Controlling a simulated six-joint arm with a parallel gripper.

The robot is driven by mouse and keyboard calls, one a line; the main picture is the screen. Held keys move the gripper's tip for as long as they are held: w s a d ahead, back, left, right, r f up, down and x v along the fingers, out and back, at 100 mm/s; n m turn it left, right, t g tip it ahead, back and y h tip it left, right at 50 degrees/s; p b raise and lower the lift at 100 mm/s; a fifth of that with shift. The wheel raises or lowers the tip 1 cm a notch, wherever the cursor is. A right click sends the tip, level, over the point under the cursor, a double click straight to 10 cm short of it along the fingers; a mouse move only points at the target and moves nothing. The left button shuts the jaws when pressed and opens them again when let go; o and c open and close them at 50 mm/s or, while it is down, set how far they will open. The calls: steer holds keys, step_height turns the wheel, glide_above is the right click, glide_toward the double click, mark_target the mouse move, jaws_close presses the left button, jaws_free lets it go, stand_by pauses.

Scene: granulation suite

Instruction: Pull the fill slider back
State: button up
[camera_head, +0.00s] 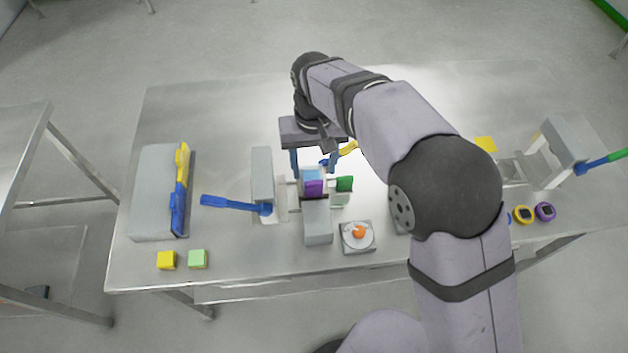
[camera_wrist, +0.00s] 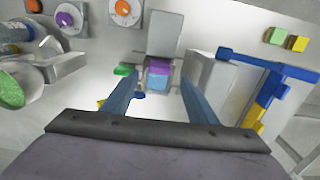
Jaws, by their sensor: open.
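A small block, purple (camera_head: 314,188) on one part and light blue on another, sits on a narrow grey fixture near the table's middle; it looks like the slider, though no label is readable. It also shows in the wrist view as a purple and blue block (camera_wrist: 158,76). My gripper (camera_head: 314,168) is above and around this spot, pointing down. In the wrist view my gripper (camera_wrist: 160,88) has its two blue fingers apart, with the block showing between and beyond them. I cannot tell whether either finger touches it. A grey housing (camera_head: 317,222) stands at the fixture's near end.
A grey block with a blue lever (camera_head: 232,204) stands left of the fixture, and a green tab (camera_head: 344,184) close on its right. An orange knob (camera_head: 359,231) is at front right. Yellow (camera_head: 166,260) and green (camera_head: 198,259) cubes lie front left. The left table area between is partly clear.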

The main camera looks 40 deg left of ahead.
mark_target(314, 182)
steer(key=shift+f+p, duration=1.25)
steer(key=shift+f, duration=2.4)
steer(key=c, duration=1.2)
steer(key=s+d, duration=0.7)
steer(key=o, duration=1.2)
steer(key=shift+d, duration=0.1)
